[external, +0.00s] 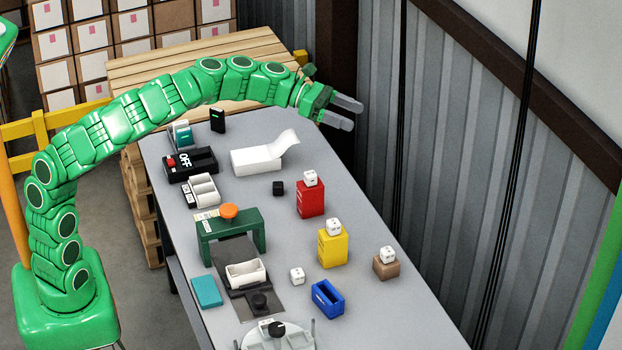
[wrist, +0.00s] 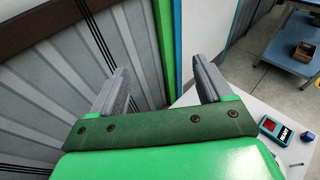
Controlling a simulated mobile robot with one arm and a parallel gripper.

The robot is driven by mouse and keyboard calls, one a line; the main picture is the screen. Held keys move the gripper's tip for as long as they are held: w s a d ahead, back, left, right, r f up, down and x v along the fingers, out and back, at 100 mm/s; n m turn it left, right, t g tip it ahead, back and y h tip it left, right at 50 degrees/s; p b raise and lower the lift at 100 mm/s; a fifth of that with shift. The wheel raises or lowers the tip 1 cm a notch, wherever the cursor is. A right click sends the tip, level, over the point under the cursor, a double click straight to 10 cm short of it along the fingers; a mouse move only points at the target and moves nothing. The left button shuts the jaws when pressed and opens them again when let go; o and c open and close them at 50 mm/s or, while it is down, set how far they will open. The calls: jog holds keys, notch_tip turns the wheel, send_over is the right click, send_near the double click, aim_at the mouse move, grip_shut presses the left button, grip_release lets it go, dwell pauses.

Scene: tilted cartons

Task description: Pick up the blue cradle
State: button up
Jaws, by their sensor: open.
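The blue cradle (external: 328,299) is a small open-topped blue block on the grey table, toward the front right in the external view. Nothing shows inside it. My gripper (external: 347,113) is open and empty, held above the far end of the table near the corrugated wall, well away from the cradle. In the wrist view my gripper (wrist: 160,85) shows two grey fingers spread apart with nothing between them. The cradle is not visible in the wrist view.
A white die (external: 297,276) sits just left of the cradle. A yellow carton (external: 332,250), a red carton (external: 311,200) and a brown box (external: 386,266) each carry a die. A green press frame (external: 232,240) stands left. The corrugated wall (external: 450,150) borders the table's right side.

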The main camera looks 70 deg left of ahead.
jog(key=s+d+f+m+g+h, duration=0.2)
jog(key=s+d+f+m+g, duration=0.25)
jog(key=f, duration=0.35)
jog(key=m+g+h, duration=0.1)
jog(key=m+g, duration=0.3)
jog(key=g, duration=0.1)
send_over(320, 283)
notch_tip(320, 283, down, 6)
notch_tip(320, 283, down, 31)
jog(key=shift+f, duration=0.2)
jog(key=shift+x, duration=2.6)
jog(key=shift+c, duration=0.2)
jog(key=c, duration=1.1)
jog(key=shift+o, duration=0.2)
